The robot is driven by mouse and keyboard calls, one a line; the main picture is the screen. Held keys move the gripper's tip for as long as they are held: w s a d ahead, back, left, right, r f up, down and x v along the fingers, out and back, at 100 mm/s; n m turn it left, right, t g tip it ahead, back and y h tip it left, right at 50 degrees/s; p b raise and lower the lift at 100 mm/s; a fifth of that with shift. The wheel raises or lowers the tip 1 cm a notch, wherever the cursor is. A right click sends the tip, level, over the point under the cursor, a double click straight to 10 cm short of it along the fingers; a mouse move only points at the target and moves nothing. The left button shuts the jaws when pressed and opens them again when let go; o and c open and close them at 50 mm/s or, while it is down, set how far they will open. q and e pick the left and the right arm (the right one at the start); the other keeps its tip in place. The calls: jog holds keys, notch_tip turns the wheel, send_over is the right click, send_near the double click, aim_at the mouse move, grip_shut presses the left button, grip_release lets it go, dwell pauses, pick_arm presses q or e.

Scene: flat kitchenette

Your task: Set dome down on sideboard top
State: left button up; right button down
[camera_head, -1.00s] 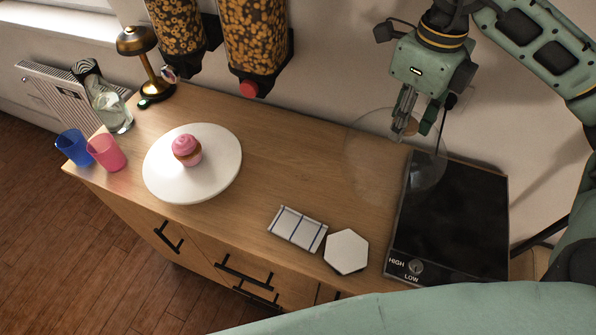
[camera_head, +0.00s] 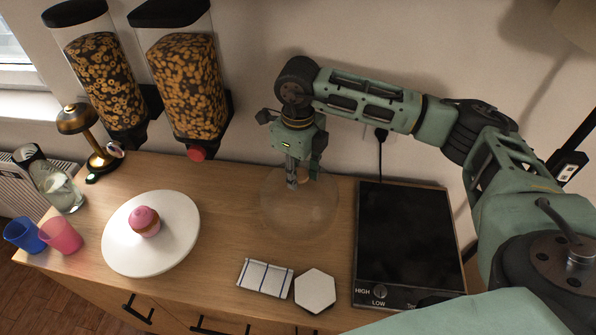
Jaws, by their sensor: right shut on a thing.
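The dome (camera_head: 299,212) is a clear glass cover, faint against the wood, with a knob at its top. My right gripper (camera_head: 298,179) is shut on that knob from above. The dome looks upright, at or just above the sideboard top (camera_head: 228,215); I cannot tell whether its rim touches. It is between the white plate and the black hotplate. My left gripper is not in view.
The black hotplate (camera_head: 405,240) is right of the dome. A folded cloth (camera_head: 265,278) and a white hexagonal coaster (camera_head: 315,291) lie in front. Cereal dispensers (camera_head: 183,88) hang behind.

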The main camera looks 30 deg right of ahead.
jog(key=shift+f, duration=0.65)
jog(key=shift+f, duration=0.25)
jog(key=c, duration=1.3)
grip_release()
jog(key=shift+r, duration=0.1)
